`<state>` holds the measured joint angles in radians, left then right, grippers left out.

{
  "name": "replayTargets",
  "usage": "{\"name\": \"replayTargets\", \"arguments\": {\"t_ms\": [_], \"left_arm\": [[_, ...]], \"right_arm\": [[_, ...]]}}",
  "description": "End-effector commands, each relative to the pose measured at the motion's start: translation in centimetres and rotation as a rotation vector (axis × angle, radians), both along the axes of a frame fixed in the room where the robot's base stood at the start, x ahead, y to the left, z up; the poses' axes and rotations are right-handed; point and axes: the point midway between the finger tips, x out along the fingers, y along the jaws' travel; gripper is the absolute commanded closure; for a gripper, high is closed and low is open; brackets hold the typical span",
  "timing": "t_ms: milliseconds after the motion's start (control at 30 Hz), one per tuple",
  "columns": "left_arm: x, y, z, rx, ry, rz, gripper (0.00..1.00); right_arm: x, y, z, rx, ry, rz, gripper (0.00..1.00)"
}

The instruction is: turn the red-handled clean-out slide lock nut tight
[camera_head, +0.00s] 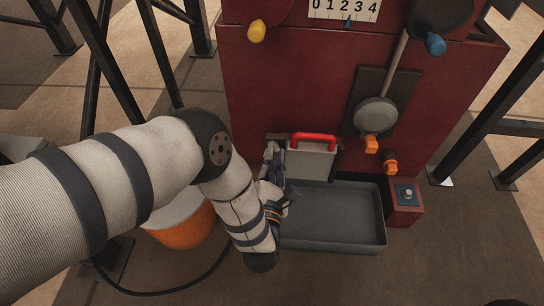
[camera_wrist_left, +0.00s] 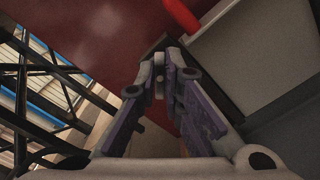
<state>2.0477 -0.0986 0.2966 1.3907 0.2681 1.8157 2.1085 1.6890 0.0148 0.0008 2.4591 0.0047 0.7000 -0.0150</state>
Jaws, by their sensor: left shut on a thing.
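The clean-out slide (camera_head: 308,162) is a grey plate with a red handle (camera_head: 314,136), low on the front of the dark red press. In the left wrist view, the slide (camera_wrist_left: 232,60) and its red handle (camera_wrist_left: 182,17) are at upper right. My left gripper (camera_head: 273,153) is at the slide's left edge, beside the handle. In the left wrist view, its fingertips (camera_wrist_left: 160,68) are closed together on a small grey piece, the lock nut (camera_wrist_left: 159,86), mostly hidden between the fingers. The nut's thread and tightness do not show. My right gripper is out of view.
A grey tray (camera_head: 335,243) lies below the slide, close under my left wrist. An orange and white bucket (camera_head: 183,232) stands left, partly behind my arm. A lever with a grey disc (camera_head: 375,115) and orange knobs (camera_head: 390,164) are to the right. Black frame legs stand both sides.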

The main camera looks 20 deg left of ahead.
Motion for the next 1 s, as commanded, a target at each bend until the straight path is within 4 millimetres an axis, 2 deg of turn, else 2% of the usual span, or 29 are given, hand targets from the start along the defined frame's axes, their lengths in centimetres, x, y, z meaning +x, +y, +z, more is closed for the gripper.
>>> {"name": "replayTargets", "arguments": {"t_ms": [1000], "left_arm": [[0.0,-0.1,-0.4,0.886,0.256,0.003,1.0]], "right_arm": [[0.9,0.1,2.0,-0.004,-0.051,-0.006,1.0]]}}
